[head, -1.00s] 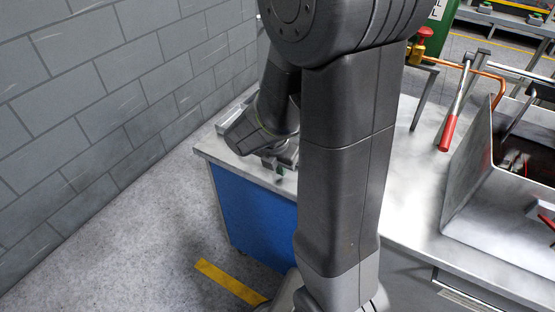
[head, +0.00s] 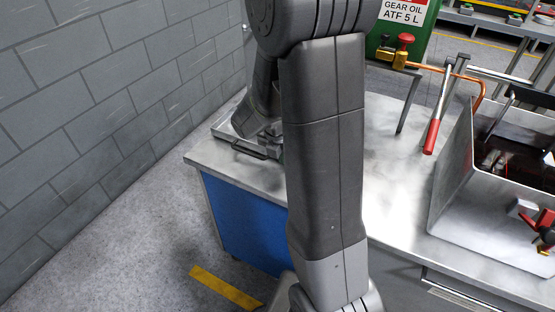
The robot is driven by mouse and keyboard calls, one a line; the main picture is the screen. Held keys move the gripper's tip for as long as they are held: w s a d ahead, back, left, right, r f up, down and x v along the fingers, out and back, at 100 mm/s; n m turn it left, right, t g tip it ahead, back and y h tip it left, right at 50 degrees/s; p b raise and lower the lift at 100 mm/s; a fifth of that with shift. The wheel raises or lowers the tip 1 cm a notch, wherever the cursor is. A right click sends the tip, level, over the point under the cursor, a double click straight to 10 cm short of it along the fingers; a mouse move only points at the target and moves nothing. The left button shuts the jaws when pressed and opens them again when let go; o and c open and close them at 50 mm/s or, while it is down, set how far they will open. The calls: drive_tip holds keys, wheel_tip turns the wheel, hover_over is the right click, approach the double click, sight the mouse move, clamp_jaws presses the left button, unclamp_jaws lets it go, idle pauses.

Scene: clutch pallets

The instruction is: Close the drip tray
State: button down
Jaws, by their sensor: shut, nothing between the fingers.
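A grey metal unit that looks like the drip tray (head: 222,130) sits at the far left end of the metal bench. A dark bar handle (head: 248,151) shows on its near side. How far the tray stands out cannot be told. My gripper (head: 270,136) is just above and behind the handle, over the tray. It is shut with nothing in it. My own arm hides the tray's right side and part of the gripper. Whether the gripper touches the tray cannot be told.
The metal bench (head: 395,180) has a blue side panel (head: 240,222). A green gear oil container (head: 415,45) with a red-topped valve (head: 404,42), a red-handled lever (head: 432,135) and an open metal box (head: 455,185) are to the right. A grey block wall (head: 90,110) bounds the left.

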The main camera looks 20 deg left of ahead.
drive_tip(key=w+p, duration=0.1)
drive_tip(key=w, duration=0.2)
drive_tip(key=w+p, duration=0.2)
drive_tip(key=w, duration=0.1)
drive_tip(key=w+p, duration=0.1)
drive_tip(key=w, duration=0.2)
drive_tip(key=shift+w+d, duration=0.35)
drive_tip(key=shift+w, duration=0.05)
drive_tip(key=shift+r, duration=0.1)
drive_tip(key=shift+s, duration=0.1)
